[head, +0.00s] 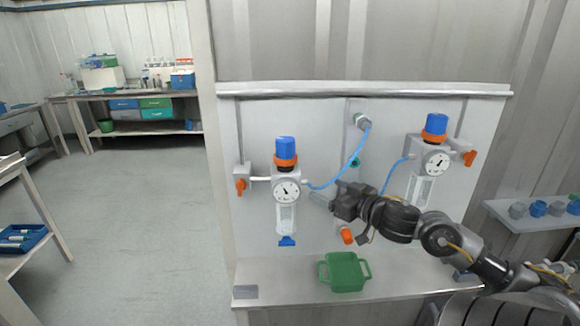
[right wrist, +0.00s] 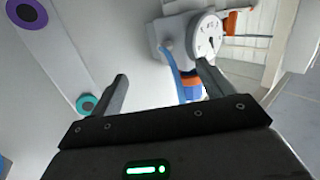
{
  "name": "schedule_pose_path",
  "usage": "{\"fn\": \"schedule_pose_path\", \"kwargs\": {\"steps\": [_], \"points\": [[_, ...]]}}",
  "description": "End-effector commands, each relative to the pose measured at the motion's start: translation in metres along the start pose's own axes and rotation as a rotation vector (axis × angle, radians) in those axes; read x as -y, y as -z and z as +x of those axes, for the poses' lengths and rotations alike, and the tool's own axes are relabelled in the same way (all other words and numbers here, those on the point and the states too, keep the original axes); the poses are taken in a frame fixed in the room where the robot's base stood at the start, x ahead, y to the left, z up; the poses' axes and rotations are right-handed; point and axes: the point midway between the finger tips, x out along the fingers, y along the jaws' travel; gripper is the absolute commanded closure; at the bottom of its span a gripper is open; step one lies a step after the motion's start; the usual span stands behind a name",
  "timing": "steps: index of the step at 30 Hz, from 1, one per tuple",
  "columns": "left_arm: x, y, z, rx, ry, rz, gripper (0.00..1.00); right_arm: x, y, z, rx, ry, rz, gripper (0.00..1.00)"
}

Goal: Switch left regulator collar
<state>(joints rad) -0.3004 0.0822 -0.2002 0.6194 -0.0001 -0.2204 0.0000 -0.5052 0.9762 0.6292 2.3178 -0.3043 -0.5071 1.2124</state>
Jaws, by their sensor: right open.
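The left regulator (head: 287,190) is upright on the wall panel, with a round white gauge facing out. Its orange collar (head: 286,161) sits just under the blue knob (head: 286,147). My right gripper (head: 322,200) is open and empty, just right of this regulator's gauge and lower than the collar. In the right wrist view the picture is turned over; the gauge (right wrist: 207,33) is beyond the right finger. My left gripper is not in view.
A blue hose (head: 350,160) runs from the left regulator to a port above. A second regulator (head: 432,160) hangs at right. Orange valve handles (head: 241,186) flank the outer sides. A green tray (head: 345,272) stands on the bench (head: 400,281) below. Floor at left is clear.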

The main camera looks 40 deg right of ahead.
Motion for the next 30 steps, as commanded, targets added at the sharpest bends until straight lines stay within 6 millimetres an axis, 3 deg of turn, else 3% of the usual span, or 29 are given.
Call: {"fn": "schedule_pose_path", "kwargs": {"steps": [1, 3, 6, 14, 25, 30], "points": [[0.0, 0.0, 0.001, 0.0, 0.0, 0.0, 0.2, 0.009, 0.025, 0.001, -0.036, 0.05, -0.008, 0.2], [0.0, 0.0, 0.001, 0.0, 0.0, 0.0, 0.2, 0.019, 0.049, 0.0, -0.068, 0.102, 0.0, 0.2], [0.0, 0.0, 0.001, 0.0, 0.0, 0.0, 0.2, 0.028, 0.066, -0.001, -0.088, 0.145, 0.005, 0.2], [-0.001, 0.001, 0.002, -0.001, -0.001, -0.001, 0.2, 0.03, 0.071, 0.003, -0.095, 0.157, 0.01, 0.2], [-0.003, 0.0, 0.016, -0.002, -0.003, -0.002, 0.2, 0.037, 0.073, 0.055, -0.092, 0.152, 0.001, 0.2], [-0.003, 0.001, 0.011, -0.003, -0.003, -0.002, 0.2, 0.038, 0.078, 0.064, -0.099, 0.152, 0.013, 0.2]]}}
